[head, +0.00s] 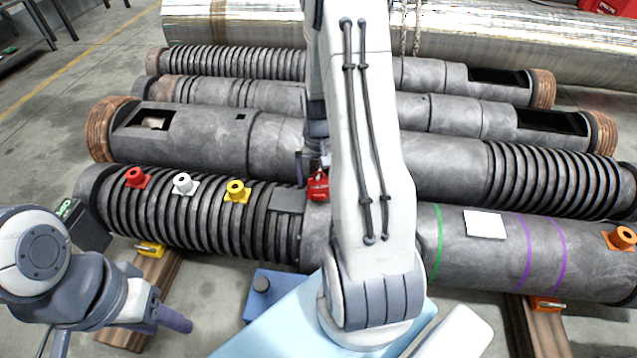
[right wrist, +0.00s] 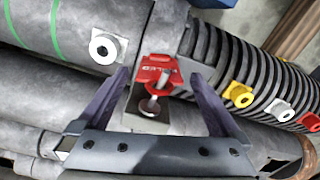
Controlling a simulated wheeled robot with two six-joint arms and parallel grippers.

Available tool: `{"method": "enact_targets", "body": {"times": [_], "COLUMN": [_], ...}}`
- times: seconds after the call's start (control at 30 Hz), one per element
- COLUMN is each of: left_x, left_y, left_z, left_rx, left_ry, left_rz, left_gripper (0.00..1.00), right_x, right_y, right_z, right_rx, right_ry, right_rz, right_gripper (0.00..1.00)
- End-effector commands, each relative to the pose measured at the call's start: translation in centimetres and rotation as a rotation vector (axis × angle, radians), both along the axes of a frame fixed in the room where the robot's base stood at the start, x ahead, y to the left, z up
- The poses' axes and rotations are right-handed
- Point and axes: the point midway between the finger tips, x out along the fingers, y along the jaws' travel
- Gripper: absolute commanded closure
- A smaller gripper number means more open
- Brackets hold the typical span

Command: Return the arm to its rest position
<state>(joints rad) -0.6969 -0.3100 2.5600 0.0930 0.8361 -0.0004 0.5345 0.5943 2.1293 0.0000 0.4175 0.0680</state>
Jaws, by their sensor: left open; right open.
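My right arm rises through the middle of the head view and hides part of the barrels. My right gripper (head: 312,170) is over the front barrel (head: 455,235). In the right wrist view its purple fingers (right wrist: 160,88) are spread apart, one on each side of a red labelled piece (right wrist: 155,72) with a metal knob. The red piece (head: 318,186) also shows in the head view; I cannot tell whether a finger touches it. My left gripper (head: 165,318) is at the lower left, open and empty, in front of the front barrel.
Red (head: 135,177), white (head: 183,183) and yellow (head: 236,190) fittings stand on the ribbed section. An orange fitting (head: 620,237) is at the right end. A white ringed fitting (right wrist: 104,47) is near my right gripper. A blue block (head: 268,290) is in front.

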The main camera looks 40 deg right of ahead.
Motion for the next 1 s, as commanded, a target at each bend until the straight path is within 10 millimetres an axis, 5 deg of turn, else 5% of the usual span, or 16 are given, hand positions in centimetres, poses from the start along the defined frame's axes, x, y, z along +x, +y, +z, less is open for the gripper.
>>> {"method": "enact_targets", "body": {"times": [0.23, 0.67, 0.77, 0.87, 1.0], "left_x": [0.0, 0.0, 0.0, 0.0, 0.0], "left_y": [0.0, 0.0, 0.0, 0.0, 0.0], "left_z": [1.4, 1.5, 1.5, 1.5, 1.5], "left_rx": [0.000, 0.000, 0.000, 0.000, 0.000], "left_ry": [0.000, 0.000, 0.000, 0.000, 0.000], "left_rz": [0.000, 0.000, 0.000, 0.000, 0.000], "left_gripper": [0.50, 0.50, 0.50, 0.50, 0.50], "right_x": [0.0, 0.4, 1.1, 1.1, -1.3], "right_y": [0.0, 1.3, 5.0, 10.9, 19.4], "right_z": [4.2, 5.5, 7.2, 9.7, 13.1], "right_rx": [-0.001, 0.000, 0.001, 0.003, 0.015], "right_ry": [-0.001, -0.004, -0.011, -0.023, -0.037], "right_rz": [0.000, 0.036, 0.135, 0.292, 0.542], "right_gripper": [0.00, 0.00, 0.00, 0.00, 0.00]}}
